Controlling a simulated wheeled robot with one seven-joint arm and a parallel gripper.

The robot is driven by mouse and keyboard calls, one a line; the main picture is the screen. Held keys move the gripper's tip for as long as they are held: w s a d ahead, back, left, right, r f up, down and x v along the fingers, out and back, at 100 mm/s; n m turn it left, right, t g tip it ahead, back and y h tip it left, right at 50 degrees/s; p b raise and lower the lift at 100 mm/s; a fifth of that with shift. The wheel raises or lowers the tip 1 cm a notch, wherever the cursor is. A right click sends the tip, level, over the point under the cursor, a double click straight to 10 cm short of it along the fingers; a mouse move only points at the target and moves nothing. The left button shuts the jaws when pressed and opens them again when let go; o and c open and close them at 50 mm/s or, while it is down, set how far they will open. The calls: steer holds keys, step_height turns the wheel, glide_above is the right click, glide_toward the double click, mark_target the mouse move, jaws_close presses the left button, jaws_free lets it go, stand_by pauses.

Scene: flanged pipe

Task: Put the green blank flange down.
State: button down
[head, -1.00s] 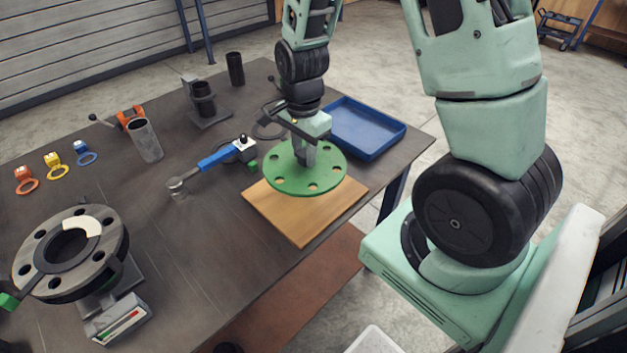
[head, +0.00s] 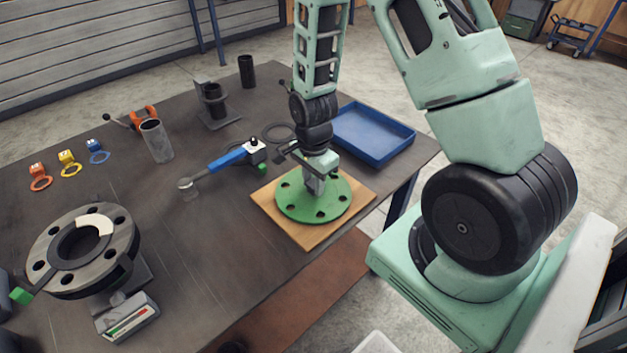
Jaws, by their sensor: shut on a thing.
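The green blank flange (head: 296,203) is a round disc with several bolt holes, at the centre right of the head view. It lies flat over the wooden board (head: 282,233) and looks to be on it or very close above it; I cannot tell whether they touch. My gripper (head: 314,186) is above the middle of the flange, pointing down, and is shut on it. The gripper hides the flange's centre and the part that it grips.
A blue tray (head: 398,151) stands behind the board to the right. A blue-handled wrench (head: 228,160) lies to the left. A flanged pipe (head: 120,252) stands at the front left. The dark table (head: 205,240) is clear between pipe and board.

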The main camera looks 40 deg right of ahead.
mark_target(313, 183)
steer(key=shift+f, duration=0.2)
steer(key=c, duration=1.1)
jaws_free()
step_height(313, 183, up, 12)
steer(key=s+a+r+n, duration=0.2)
steer(key=a+n, duration=0.3)
steer(key=a, duration=0.2)
steer(key=s+a+r+n, duration=0.3)
steer(key=a+n, duration=0.2)
steer(key=a, duration=0.1)
steer(key=s+a+r+n, duration=0.1)
steer(key=s+a+n, duration=0.2)
steer(key=s+n, duration=0.1)
steer(key=s+a+r+n, duration=0.1)
steer(key=s+a+n, duration=0.2)
steer(key=n, duration=0.3)
steer(key=s+a+r+n+b, duration=0.1)
steer(key=s+a+n, duration=0.2)
steer(key=s+n, duration=0.2)
steer(key=shift+s+a+r+y, duration=0.15)
steer(key=shift+s+a+y, duration=0.15)
steer(key=shift+s, duration=0.1)
